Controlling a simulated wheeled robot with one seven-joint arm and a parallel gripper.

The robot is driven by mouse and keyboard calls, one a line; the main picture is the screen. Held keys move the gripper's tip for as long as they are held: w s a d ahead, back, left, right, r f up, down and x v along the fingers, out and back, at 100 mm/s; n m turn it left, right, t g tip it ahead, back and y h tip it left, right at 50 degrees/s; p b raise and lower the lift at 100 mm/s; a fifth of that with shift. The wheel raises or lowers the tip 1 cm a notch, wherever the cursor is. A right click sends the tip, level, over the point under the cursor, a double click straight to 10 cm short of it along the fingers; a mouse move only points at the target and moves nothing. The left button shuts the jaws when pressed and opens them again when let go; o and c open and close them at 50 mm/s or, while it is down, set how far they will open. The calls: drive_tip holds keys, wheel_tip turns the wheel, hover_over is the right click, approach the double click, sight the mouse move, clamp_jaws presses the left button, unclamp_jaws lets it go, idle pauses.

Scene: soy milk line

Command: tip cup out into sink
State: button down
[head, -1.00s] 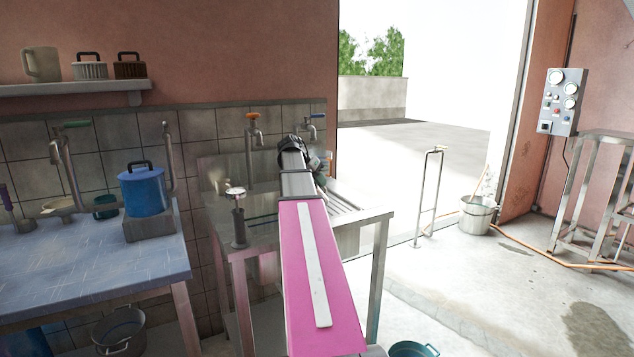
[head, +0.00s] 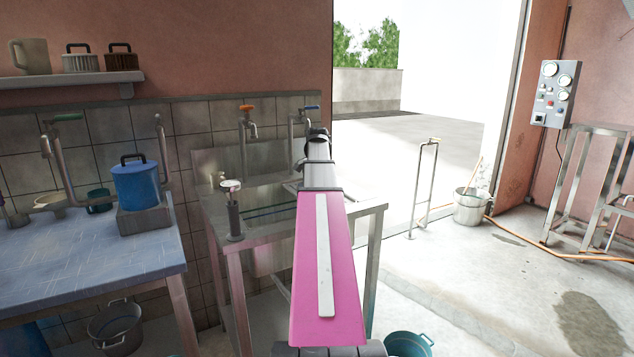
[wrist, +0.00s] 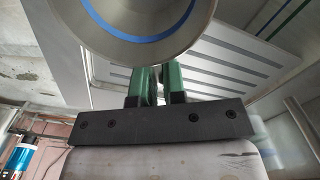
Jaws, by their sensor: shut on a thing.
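The cup (wrist: 150,40) fills the top of the wrist view as a round grey metal shape with a blue band curving across it. My gripper (wrist: 158,82) has two green fingers close together at the cup's near side, shut on it. The cup's contents cannot be made out. In the head view my arm reaches out over the metal sink (head: 262,197), which has a basin on the left. The arm hides the cup and the fingers there. The ridged drainboard (wrist: 215,58) shows behind the cup in the wrist view.
An orange-handled tap (head: 246,125) and a blue-handled tap (head: 303,120) stand behind the sink. A gauge on a post (head: 233,205) stands at its front left. A blue table (head: 90,265) with a blue lidded pot (head: 136,186) is at left.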

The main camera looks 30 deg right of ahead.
drive_tip(key=shift+s+r, duration=0.1)
drive_tip(key=s+a+r, duration=0.1)
drive_tip(key=s+r, duration=0.3)
drive_tip(key=shift+s+a, duration=0.25)
drive_tip(key=shift+a, duration=0.05)
idle(0.4)
